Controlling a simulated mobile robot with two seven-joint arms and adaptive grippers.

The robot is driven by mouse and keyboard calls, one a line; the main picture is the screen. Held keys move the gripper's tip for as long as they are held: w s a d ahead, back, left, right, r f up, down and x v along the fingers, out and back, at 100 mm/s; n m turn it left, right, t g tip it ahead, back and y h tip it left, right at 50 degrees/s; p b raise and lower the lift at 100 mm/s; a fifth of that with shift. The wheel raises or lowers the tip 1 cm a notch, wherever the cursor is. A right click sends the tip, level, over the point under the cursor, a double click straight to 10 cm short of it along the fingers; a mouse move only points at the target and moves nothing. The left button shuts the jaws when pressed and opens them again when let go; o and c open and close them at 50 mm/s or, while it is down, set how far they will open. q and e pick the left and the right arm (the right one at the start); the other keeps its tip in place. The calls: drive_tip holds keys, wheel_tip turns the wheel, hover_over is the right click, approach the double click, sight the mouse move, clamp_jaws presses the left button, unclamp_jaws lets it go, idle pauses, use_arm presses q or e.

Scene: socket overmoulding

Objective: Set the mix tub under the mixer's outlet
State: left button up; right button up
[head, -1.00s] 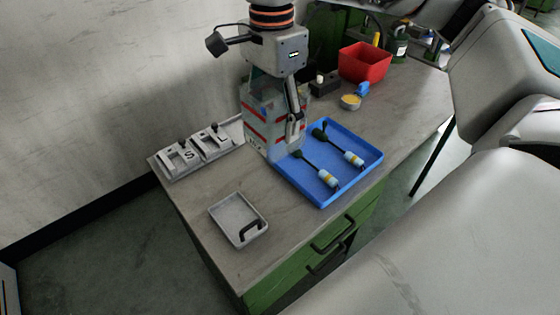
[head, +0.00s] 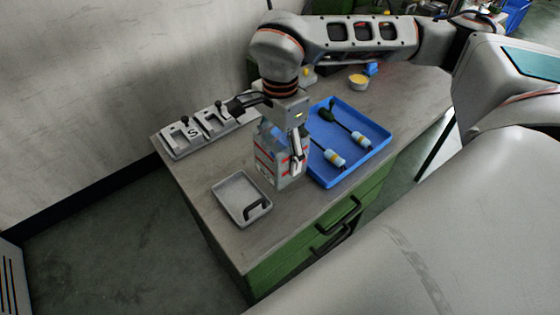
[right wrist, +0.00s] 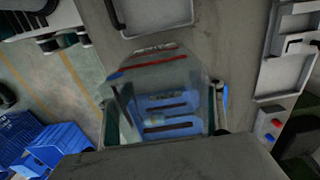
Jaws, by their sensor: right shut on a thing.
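The mix tub (head: 266,160) is a clear box with red stripes in the head view. It is upright between the small grey tray and the blue tray. My right gripper (head: 297,163) is shut on its near right side. Whether the tub's base touches the counter cannot be told. The tub (right wrist: 165,95) also fills the middle of the right wrist view, with blue showing through its wall. I cannot make out the mixer or its outlet for sure. My left gripper is not in view.
A small grey tray (head: 227,206) with a black handle lies at the counter's front left. A blue tray (head: 325,178) holds two tools with dark ends. Grey blocks marked S and L (head: 178,150) stand by the wall. A yellow-filled dish (head: 358,81) is farther back.

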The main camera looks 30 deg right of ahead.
wheel_tip(320, 180, down, 4)
drive_tip(key=shift+r, duration=0.1)
drive_tip(key=o, duration=1.2)
drive_tip(key=shift+c, duration=0.2)
drive_tip(key=shift+r, duration=0.15)
